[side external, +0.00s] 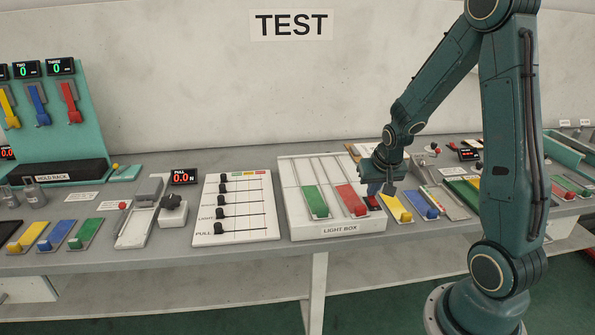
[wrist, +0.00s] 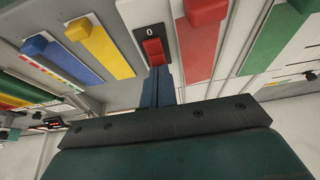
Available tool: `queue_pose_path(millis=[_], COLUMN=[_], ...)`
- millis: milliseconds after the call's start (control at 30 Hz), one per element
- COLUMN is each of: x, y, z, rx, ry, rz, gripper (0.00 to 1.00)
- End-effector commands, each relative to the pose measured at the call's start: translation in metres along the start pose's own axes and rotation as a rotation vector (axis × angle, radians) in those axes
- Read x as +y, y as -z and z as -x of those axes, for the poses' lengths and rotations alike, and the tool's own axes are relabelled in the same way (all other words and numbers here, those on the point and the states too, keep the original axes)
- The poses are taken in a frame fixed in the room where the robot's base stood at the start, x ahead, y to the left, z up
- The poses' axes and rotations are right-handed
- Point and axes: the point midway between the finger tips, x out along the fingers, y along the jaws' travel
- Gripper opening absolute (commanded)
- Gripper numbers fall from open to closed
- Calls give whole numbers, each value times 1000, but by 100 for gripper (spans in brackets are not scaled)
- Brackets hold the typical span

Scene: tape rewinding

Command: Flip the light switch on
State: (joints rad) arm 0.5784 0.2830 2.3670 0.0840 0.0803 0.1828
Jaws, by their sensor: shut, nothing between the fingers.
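The light switch (wrist: 153,50) is a red rocker in a black housing marked with a white 0. It lies at the right end of the white light box (side external: 338,229), beside the red slider (wrist: 205,12). In the side view the switch (side external: 372,202) is small and partly covered by my gripper. My gripper (side external: 374,191) points down just above it. In the wrist view the shut, empty fingers (wrist: 157,72) reach the edge of the red rocker. I cannot tell whether they touch it.
The red slider (side external: 352,199) and green slider (side external: 315,202) lie left of the switch in the side view. A yellow slider (side external: 396,208) and a blue slider (side external: 422,204) lie close on its right. A white panel with black knobs (side external: 235,208) stands farther left.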

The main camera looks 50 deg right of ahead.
Motion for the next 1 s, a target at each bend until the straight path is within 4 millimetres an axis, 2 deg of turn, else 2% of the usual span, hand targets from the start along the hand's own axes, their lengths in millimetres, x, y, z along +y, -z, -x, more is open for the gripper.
queue_pose_path(millis=[467,1000], x=[0,0], y=[2,-4], z=[-7,-2], rx=[-65,-63], ry=[0,0], rz=[-2,0], gripper=[0,0])
